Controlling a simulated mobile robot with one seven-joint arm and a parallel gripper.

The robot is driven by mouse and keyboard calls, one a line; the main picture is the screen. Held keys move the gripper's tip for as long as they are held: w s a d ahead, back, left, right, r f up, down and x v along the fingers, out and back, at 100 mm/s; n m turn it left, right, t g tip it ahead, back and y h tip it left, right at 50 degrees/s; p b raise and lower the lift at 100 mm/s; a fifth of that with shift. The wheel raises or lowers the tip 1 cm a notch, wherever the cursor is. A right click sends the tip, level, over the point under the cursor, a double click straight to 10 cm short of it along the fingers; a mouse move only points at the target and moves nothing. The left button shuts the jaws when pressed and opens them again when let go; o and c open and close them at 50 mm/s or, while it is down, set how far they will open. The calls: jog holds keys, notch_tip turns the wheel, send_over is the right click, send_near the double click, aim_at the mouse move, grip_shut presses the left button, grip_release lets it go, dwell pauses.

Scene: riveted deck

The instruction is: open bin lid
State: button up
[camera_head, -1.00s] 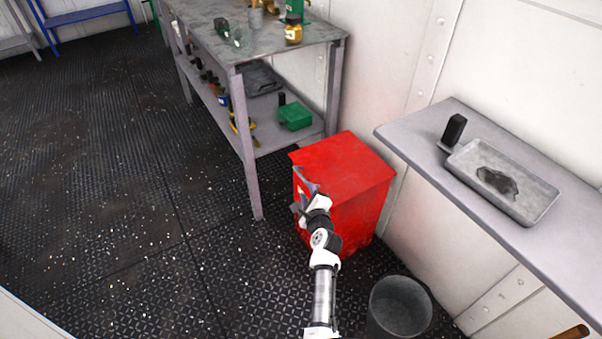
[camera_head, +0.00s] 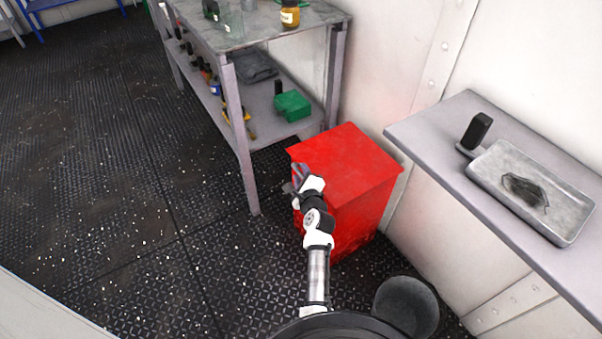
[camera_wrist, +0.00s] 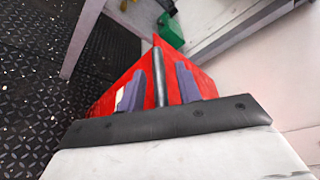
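The red bin (camera_head: 350,180) stands on the floor between the tall workbench and the wall shelf. Its red lid (camera_head: 345,162) lies flat on top and looks closed. My gripper (camera_head: 298,180) is at the bin's left front edge, near the lid's rim. In the wrist view my gripper (camera_wrist: 160,85) shows two grey-purple fingers standing apart, with a dark rod between them and the red bin (camera_wrist: 118,92) right behind. I see nothing held between the fingers. Whether the fingers touch the lid cannot be told.
A workbench (camera_head: 232,75) with bottles and a green box (camera_head: 292,105) stands behind the bin. A wall shelf (camera_head: 440,130) with a grey tray (camera_head: 490,178) is at right. A grey bucket (camera_head: 407,305) stands in front of the bin. The floor at left is clear.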

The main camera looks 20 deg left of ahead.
grip_shut()
jog(key=shift+r, duration=0.15)
jog(key=w+d+r+m+p, duration=0.1)
jog(key=w+d+r+p, duration=0.2)
jog(key=r+p, duration=0.6)
jog(key=w+d+r+m+g+p, duration=0.1)
jog(key=w+r+p, duration=0.3)
jog(key=r+p, duration=0.5)
jog(key=shift+w+d+r, duration=0.2)
jog(key=shift+d+r, duration=0.55)
jog(key=shift+d, duration=0.15)
